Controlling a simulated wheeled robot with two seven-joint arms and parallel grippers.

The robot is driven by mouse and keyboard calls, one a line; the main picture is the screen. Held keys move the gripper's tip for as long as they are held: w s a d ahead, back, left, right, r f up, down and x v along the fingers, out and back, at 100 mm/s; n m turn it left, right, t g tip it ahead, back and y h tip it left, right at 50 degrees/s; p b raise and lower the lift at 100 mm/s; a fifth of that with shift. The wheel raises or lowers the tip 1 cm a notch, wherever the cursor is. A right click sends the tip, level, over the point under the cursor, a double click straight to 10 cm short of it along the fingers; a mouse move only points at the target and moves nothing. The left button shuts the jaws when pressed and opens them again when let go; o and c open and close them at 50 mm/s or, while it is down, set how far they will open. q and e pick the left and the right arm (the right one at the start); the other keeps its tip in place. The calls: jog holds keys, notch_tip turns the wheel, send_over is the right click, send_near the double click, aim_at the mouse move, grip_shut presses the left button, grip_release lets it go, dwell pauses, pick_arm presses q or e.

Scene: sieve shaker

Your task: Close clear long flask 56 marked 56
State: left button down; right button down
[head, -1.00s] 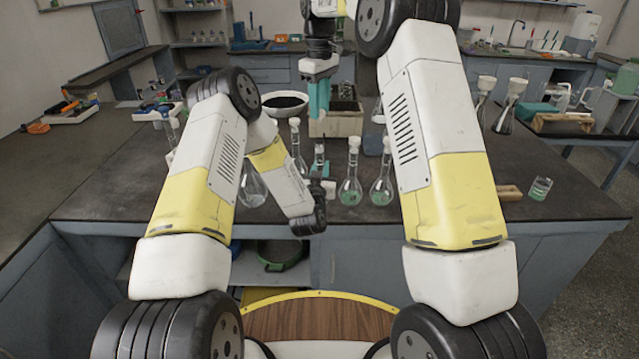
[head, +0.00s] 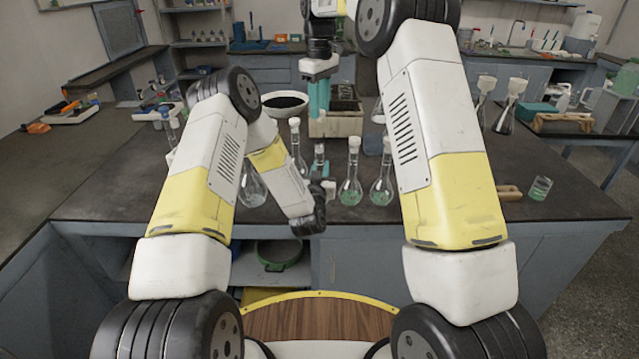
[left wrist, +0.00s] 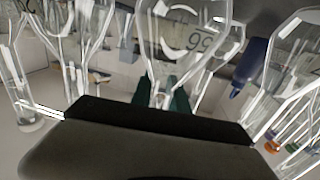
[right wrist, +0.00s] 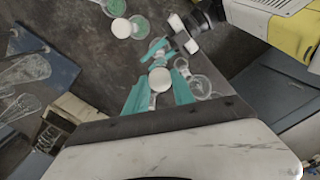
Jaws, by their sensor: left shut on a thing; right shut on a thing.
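A clear long-necked flask marked 56 (left wrist: 158,50) fills the upper middle of the left wrist view, its neck between the fingers of my left gripper (left wrist: 160,95). My left gripper (head: 319,160) is partly visible low over the bench in the head view, shut on that neck. My right gripper (right wrist: 158,88) is shut on a round white stopper (right wrist: 159,79). In the head view my right gripper (head: 319,97) points down above and beyond the left one. Whether the stopper touches the flask's mouth cannot be told.
A small beaker (head: 540,188) stands at the right.

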jog(key=shift+f, duration=0.1)
send_near(320, 153)
jog(key=shift+w+f, duration=0.55)
jog(key=shift+f, duration=0.9)
jog(key=shift+f, duration=0.55)
